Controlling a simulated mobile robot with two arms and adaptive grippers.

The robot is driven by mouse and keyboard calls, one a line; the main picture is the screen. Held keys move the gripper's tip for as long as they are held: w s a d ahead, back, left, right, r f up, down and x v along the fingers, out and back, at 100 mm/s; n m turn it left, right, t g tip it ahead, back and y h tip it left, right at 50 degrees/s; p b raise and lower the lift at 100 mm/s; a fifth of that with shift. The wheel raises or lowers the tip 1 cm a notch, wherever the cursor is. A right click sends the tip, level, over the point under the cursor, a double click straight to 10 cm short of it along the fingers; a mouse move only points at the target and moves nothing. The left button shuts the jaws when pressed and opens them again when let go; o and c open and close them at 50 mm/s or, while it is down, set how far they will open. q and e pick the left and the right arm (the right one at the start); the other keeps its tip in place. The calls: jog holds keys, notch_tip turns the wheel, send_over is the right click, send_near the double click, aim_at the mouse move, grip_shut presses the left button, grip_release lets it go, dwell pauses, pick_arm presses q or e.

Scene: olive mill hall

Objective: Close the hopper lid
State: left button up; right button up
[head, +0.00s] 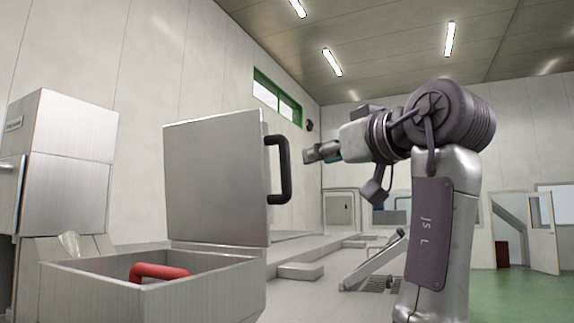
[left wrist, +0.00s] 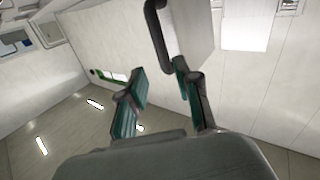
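The hopper (head: 95,297) is a grey metal bin at the lower left of the head view. Its lid (head: 215,180) stands open, nearly upright, at the back of the bin. A black D-shaped handle (head: 284,170) is on the lid's right side. My left gripper (head: 311,153) is just right of the handle, apart from it in the head view. In the left wrist view the left gripper (left wrist: 160,82) has its two green-padded fingers spread, with nothing held. The handle (left wrist: 157,35) and lid (left wrist: 194,30) show just beyond the fingertips. My right gripper is in neither view.
A red curved bar (head: 160,271) shows at the hopper mouth. A grey metal cabinet (head: 65,165) stands at the left by the wall. Low grey platforms (head: 300,271) lie behind the hopper. Green floor (head: 510,290) is clear at the right.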

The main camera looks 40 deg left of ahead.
aim_at(288, 164)
pick_arm(q)
jog(key=p+x, duration=0.1)
jog(key=x, duration=0.2)
jog(key=p+x, duration=0.1)
jog(key=x, duration=0.2)
jog(key=shift+s+a+r, duration=0.1)
jog(key=shift+a+r, duration=0.05)
jog(key=shift+r, duration=0.05)
jog(key=p+x, duration=0.1)
jog(key=x, duration=0.1)
jog(key=p+x, duration=0.1)
jog(key=x, duration=0.2)
jog(key=shift+w+a+f, duration=0.1)
jog(key=shift+w+f, duration=0.15)
jog(key=shift+a+p, duration=0.25)
jog(key=shift+p, duration=0.1)
jog(key=shift+a, duration=0.2)
jog(key=shift+w+a+f, duration=0.1)
jog(key=shift+w+a, duration=0.05)
jog(key=shift+a, duration=0.1)
grip_shut()
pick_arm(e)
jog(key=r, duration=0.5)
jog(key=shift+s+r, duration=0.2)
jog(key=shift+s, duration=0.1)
